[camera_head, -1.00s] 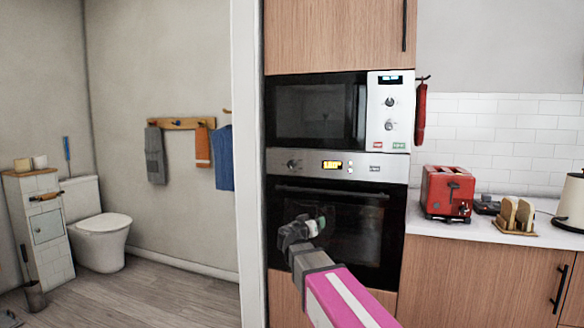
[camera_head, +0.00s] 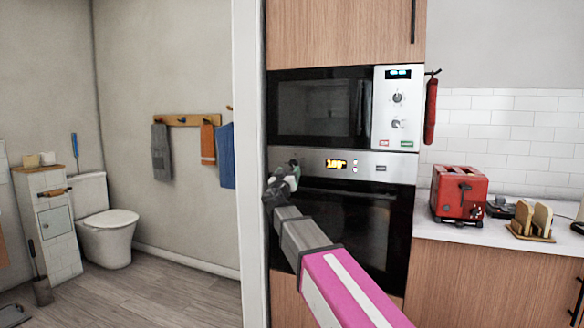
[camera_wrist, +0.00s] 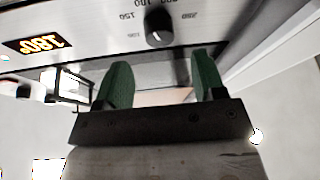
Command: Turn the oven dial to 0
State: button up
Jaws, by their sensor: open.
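The oven dial (camera_wrist: 160,27) is a black knob on the oven's silver panel, ringed by printed numbers such as 100, 150 and 200, in the wrist view. My gripper (camera_wrist: 163,68) has two green fingers spread apart, just short of the dial and lined up to its two sides. Nothing is between the fingers. In the head view my gripper (camera_head: 290,166) is at the left end of the oven panel (camera_head: 395,165) and covers the dial. The orange oven display (camera_head: 336,164) seems to read 180; it also shows in the wrist view (camera_wrist: 36,44).
A microwave (camera_head: 320,108) is built in above the oven (camera_head: 350,225). A white wall edge (camera_head: 250,150) stands just left of the oven. A red toaster (camera_head: 459,195) and a toast rack (camera_head: 532,220) are on the counter at right.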

aim_at(293, 164)
jog(key=x, duration=0.5)
jog(key=c, duration=0.9)
jog(key=shift+d+n, duration=0.1)
jog(key=shift+n, duration=0.2)
